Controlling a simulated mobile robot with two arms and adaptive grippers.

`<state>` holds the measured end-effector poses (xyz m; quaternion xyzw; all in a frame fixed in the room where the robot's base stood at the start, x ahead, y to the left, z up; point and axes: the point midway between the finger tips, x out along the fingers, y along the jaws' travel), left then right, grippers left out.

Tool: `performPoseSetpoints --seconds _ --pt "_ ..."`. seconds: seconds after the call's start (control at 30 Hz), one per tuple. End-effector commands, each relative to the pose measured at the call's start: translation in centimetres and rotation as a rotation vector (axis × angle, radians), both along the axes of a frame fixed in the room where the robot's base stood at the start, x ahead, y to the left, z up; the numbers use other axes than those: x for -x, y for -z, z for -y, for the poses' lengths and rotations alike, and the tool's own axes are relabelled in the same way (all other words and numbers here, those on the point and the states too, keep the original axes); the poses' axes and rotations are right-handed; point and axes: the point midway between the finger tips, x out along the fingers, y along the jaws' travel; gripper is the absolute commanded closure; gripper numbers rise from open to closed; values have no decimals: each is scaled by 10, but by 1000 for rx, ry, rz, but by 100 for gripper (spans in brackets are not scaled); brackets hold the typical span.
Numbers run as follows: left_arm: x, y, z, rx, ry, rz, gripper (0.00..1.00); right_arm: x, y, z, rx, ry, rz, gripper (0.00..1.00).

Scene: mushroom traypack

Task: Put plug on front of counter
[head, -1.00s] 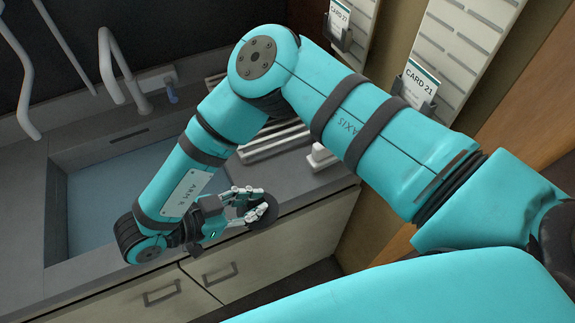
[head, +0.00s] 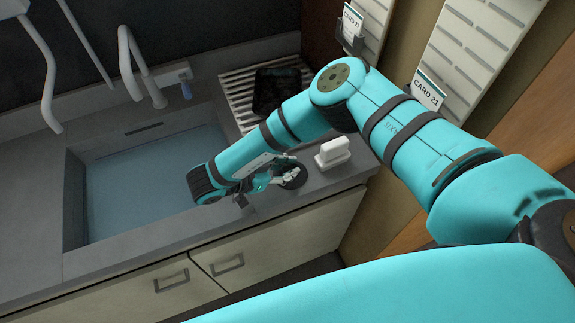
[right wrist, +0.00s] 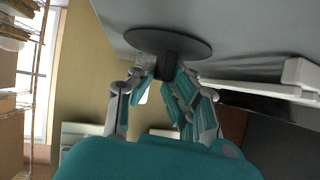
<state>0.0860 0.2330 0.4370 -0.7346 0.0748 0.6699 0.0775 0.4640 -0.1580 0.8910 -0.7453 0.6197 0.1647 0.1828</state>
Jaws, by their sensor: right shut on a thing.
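The plug (head: 294,178) is a dark round disc with a short stem, seen in the head view at the front part of the grey counter (head: 312,200), right of the sink. My right gripper (head: 280,178) is shut on it. In the right wrist view the fingers (right wrist: 163,82) close around the stem of the plug (right wrist: 175,38), and its disc faces the counter surface. I cannot tell whether the disc touches the counter. My left gripper is not in view.
The sink (head: 75,190) holds bluish water, with a tap (head: 140,75) behind. A white block (head: 333,153) stands close to the right of the plug. A black tray (head: 275,88) lies on the ribbed drainer (head: 236,92). Cabinet doors (head: 290,237) are below the counter edge.

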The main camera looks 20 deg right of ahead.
Motion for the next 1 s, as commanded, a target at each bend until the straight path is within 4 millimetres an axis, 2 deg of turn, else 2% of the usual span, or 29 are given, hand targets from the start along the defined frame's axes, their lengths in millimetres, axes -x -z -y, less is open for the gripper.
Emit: performPoseSetpoints --seconds 0.3,0.33,0.5,0.83,1.0 --pt "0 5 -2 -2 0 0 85 0 4 0 0 -1 0 100" --pt "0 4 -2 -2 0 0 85 0 2 0 0 -1 0 84" --pt "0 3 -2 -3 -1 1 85 0 2 0 0 -1 0 65" --pt "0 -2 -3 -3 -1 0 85 0 -3 -1 -1 -1 0 65" --pt "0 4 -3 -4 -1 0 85 3 -14 -26 0 -7 5 65"
